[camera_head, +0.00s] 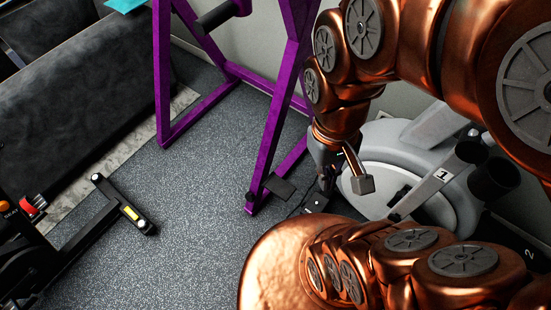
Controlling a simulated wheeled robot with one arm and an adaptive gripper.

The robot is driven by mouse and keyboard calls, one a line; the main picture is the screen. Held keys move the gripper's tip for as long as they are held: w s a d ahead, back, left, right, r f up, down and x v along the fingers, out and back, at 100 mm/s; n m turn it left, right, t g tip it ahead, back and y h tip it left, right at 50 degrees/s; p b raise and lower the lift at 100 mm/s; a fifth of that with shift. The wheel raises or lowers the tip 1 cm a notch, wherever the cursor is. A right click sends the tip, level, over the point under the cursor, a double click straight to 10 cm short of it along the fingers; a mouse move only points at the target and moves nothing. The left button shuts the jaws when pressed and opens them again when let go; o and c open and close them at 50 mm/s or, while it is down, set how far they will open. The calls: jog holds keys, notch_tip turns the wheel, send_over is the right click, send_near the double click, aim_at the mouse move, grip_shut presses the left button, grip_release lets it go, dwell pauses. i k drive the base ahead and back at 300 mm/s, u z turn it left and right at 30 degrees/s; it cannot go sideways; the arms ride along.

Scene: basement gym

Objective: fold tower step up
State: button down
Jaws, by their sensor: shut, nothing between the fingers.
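The purple tower frame (271,135) stands on the floor in the upper middle. A small dark flat plate (280,187), which looks like the tower's step, sticks out to the right low on its near upright, close to the floor. It looks roughly level. My gripper (325,187) hangs to the right of the plate, pointing down, with a visible gap between them. It is shut and empty. Its fingertips are small and dark here, and hard to separate from the dark parts behind them.
A grey exercise machine (385,150) stands close behind and right of my gripper. A black machine foot (125,207) lies at left. A dark padded bench (75,105) is at upper left. Speckled floor (195,215) is free left of the tower's near foot.

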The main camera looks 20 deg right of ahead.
aim_at(281, 188)
jog(key=u, duration=0.2)
jog(key=k, duration=0.55)
jog(key=u, duration=1.45)
